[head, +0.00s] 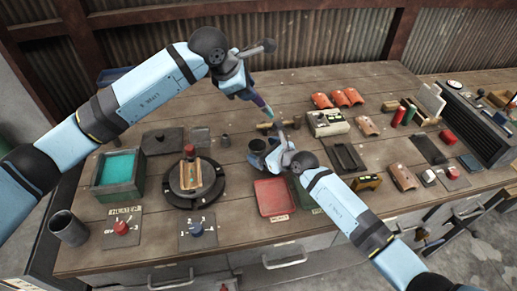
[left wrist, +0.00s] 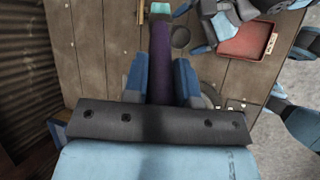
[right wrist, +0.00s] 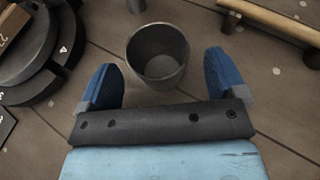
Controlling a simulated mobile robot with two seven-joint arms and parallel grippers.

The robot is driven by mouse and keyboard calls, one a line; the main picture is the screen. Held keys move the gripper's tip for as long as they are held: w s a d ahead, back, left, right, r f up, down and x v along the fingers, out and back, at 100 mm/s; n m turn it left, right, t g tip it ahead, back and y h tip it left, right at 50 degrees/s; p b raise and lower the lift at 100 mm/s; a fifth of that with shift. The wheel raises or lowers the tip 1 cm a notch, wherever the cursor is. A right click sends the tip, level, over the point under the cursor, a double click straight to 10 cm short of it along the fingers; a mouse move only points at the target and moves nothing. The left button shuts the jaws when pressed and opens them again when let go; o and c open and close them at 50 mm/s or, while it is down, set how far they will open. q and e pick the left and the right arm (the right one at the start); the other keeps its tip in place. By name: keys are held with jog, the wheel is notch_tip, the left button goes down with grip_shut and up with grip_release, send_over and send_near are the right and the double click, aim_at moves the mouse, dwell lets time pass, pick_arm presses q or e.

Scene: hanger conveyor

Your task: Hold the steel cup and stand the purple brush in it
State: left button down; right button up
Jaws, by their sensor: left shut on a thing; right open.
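The steel cup (head: 257,145) stands upright on the wooden bench and shows in the right wrist view (right wrist: 157,70) as an empty grey cylinder. My right gripper (head: 268,153) is open just in front of it, its blue fingers (right wrist: 157,85) on either side without visible contact. The purple brush (head: 259,101) is held in the air by my left gripper (head: 248,93). In the left wrist view the brush (left wrist: 161,60) is clamped between the blue fingers (left wrist: 160,85), with its teal end pointing away from the gripper. Its end is above and behind the cup in the head view.
A dark round turntable (head: 191,178) stands left of the cup, and a small dark cylinder (head: 225,141) stands between them. A red tray (head: 273,197) lies in front of the cup. A wooden rod (head: 277,125) and a pale boxed device (head: 327,122) are behind and right.

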aim_at(264, 151)
jog(key=shift+x, duration=1.55)
jog(key=c, duration=1)
pick_arm(q)
jog(key=shift+w+d+f+g+y, duration=0.15)
jog(key=shift+w+d+g+y, duration=0.1)
jog(key=shift+g+y, duration=0.25)
jog(key=shift+w+d+f+g+y, duration=0.1)
jog(key=shift+w+d+g+y, duration=0.1)
jog(key=shift+g+y, duration=0.25)
pick_arm(e)
jog(key=shift+c, duration=0.2)
pick_arm(q)
jog(key=shift+w+d+g+y, duration=0.15)
jog(key=shift+g+y, duration=0.6)
jog(key=shift+y, duration=0.3)
pick_arm(e)
jog(key=shift+d, duration=0.1)
pick_arm(q)
jog(key=shift+f, duration=0.6)
notch_tip(264, 151, down, 9)
jog(key=shift+r, duration=0.15)
